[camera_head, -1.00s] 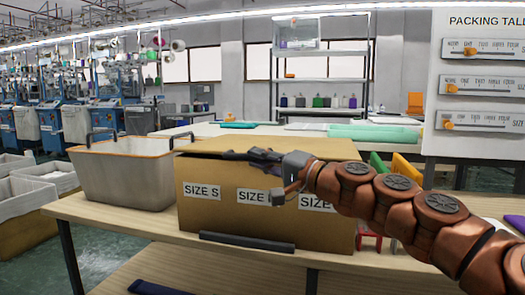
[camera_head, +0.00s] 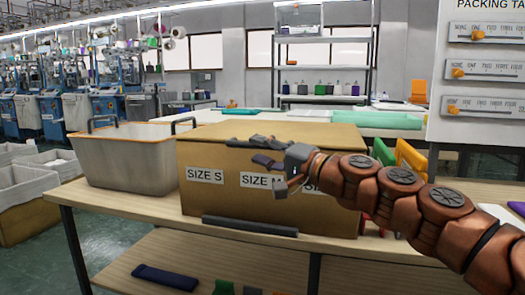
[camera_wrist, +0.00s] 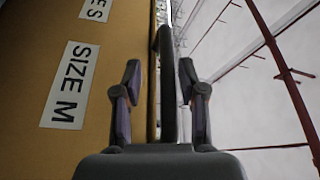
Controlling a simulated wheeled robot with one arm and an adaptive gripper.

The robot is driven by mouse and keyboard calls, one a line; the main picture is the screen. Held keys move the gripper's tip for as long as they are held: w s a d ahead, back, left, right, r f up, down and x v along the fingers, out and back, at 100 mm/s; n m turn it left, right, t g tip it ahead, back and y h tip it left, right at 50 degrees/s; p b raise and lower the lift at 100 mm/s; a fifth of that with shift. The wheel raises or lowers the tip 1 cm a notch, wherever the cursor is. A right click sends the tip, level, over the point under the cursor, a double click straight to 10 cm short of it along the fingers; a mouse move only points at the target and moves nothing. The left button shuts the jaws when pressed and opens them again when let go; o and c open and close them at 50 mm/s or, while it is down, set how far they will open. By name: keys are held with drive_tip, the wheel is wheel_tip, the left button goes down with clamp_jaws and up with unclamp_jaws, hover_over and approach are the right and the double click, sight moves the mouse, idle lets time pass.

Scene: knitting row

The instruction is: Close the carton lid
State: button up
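The brown carton (camera_head: 208,195) stands on the wooden table with SIZE labels on its front; its front also fills the left of the wrist view (camera_wrist: 45,145). Its lid (camera_head: 215,133) lies flat over the top, and no clear gap shows at the front edge in the head view. A dark bar-like handle (camera_head: 238,143) sits at the lid's front edge. My gripper (camera_head: 266,151) is at this edge. In the wrist view my gripper (camera_wrist: 160,85) has its fingers apart, with the dark handle (camera_wrist: 167,75) between them and space on both sides.
A grey bin (camera_head: 135,165) with dark handles stands left of the carton. A dark bar (camera_head: 250,226) lies along the table's front edge (camera_head: 150,229). Green and orange panels (camera_head: 408,157) stand to the right, behind my arm. A lower shelf (camera_head: 225,265) holds small items.

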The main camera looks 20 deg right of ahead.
drive_tip(key=shift+r, duration=0.15)
drive_tip(key=shift+r, duration=4.95)
drive_tip(key=shift+d, duration=0.15)
drive_tip(key=f+b+v, duration=0.1)
drive_tip(key=b+v, duration=0.1)
drive_tip(key=v, duration=0.6)
drive_tip(key=shift+d+f, duration=0.25)
drive_tip(key=shift+d, duration=0.15)
drive_tip(key=shift+s, duration=0.1)
